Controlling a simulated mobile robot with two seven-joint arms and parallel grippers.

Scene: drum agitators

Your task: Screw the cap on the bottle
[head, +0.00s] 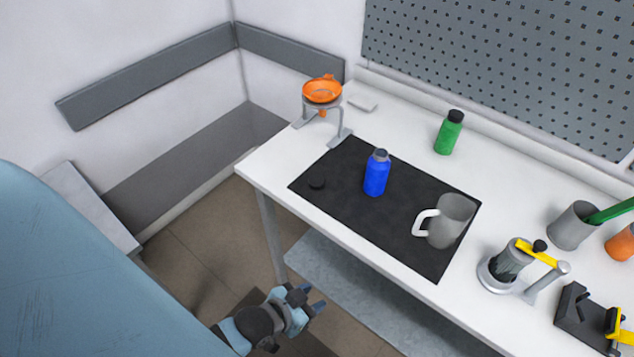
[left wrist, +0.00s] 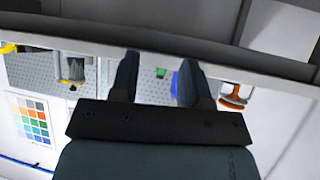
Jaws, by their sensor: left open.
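A blue bottle (head: 376,175) stands upright on a black mat (head: 400,235) on the white table, its grey neck without a cap. My right gripper is not in view.
A grey mug (head: 452,222) lies or stands on the mat's right part. A green bottle (head: 449,133) with a black cap and an orange funnel on a stand (head: 322,92) are behind. A clamp device (head: 510,262) and grey cup (head: 573,226) are at right. The table edge lies above my gripper.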

